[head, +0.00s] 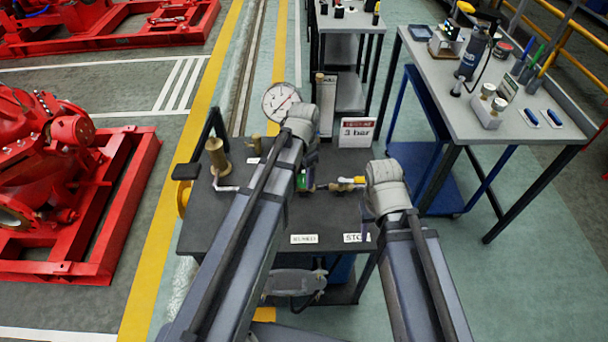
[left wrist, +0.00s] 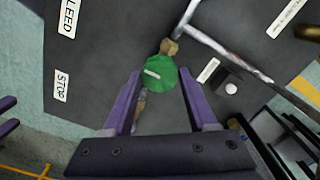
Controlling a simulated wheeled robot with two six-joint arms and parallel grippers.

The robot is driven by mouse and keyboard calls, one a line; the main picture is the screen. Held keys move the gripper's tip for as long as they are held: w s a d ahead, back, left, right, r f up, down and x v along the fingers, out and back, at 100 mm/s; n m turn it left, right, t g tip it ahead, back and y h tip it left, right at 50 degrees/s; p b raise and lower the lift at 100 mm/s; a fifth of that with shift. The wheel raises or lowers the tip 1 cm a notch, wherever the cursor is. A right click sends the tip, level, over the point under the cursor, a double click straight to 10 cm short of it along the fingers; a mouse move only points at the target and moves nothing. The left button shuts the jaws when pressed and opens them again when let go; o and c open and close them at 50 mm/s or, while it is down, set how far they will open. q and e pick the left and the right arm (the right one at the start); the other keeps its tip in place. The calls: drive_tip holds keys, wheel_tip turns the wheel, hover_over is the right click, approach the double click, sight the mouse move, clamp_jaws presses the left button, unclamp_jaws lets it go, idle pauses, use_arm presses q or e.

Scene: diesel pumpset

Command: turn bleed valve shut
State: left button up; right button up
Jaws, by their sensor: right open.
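A green round valve handle (left wrist: 160,73) with a pale mark sits on a brass fitting (left wrist: 169,47) of a silver pipe. In the head view only a bit of the green handle (head: 303,180) shows beside my left arm. My left gripper (left wrist: 161,71) is open, its purple fingertips on either side of the handle, with a gap visible; I cannot tell whether they reach down to its depth. In the head view my left wrist hides these fingers. My right gripper (head: 366,220) is open and empty over the bench's right edge, mostly hidden by its wrist.
The dark bench (head: 225,233) carries a dial gauge (head: 281,101), a "3 bar" sign (head: 357,132), a brass cylinder (head: 217,156) and a yellow-ended fitting (head: 350,180). "BLEED" (left wrist: 68,18) and "STOP" (left wrist: 62,86) labels lie flat. A workbench (head: 455,120) stands right.

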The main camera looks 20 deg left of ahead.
sight(305, 179)
use_arm(q)
drive_tip(key=o, duration=0.4)
drive_tip(key=shift+c, duration=0.2)
wheel_tip(305, 179, up, 8)
drive_tip(key=p, duration=0.8)
drive_tip(key=shift+f, duration=0.1)
use_arm(e)
wheel_tip(305, 179, up, 8)
drive_tip(key=shift+f, duration=0.15)
use_arm(q)
drive_tip(key=shift+s+d, duration=0.15)
drive_tip(key=s+d+n+y, duration=0.1)
drive_tip(key=s+d+n, duration=0.3)
drive_tip(key=s+d, duration=0.5)
drive_tip(key=s, duration=0.4)
drive_tip(key=shift+s+d, duration=0.3)
drive_tip(key=shift+d, duration=0.1)
